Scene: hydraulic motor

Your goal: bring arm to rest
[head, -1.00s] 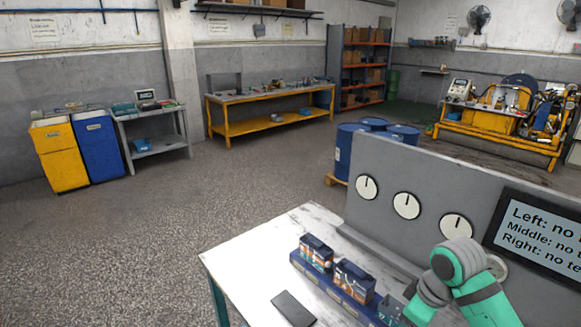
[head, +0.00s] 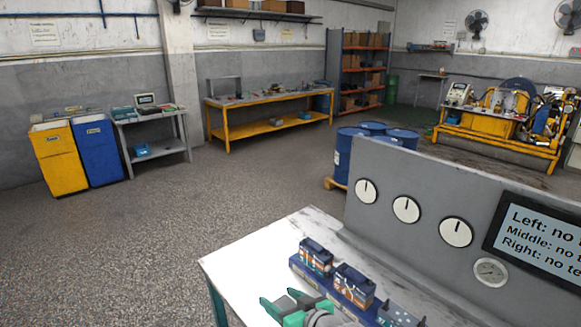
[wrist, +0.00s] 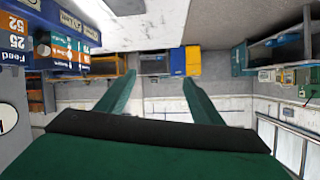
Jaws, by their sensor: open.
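My gripper (head: 278,298) is green and grey and is low over the front left of the white workbench (head: 250,245) in the head view. In the wrist view its two green fingers (wrist: 157,84) stand apart with nothing between them. It is empty, to the left of the box-shaped units in the rack. Two dark blue and orange boxes (head: 316,256) (head: 354,286) sit in a blue rack (head: 297,264). A grey unit (head: 396,314) is at the rack's near right end. The dark flat object seen on the bench before is hidden now.
Yellow and blue bins (head: 62,160) are at far left. The floor left of the bench is open.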

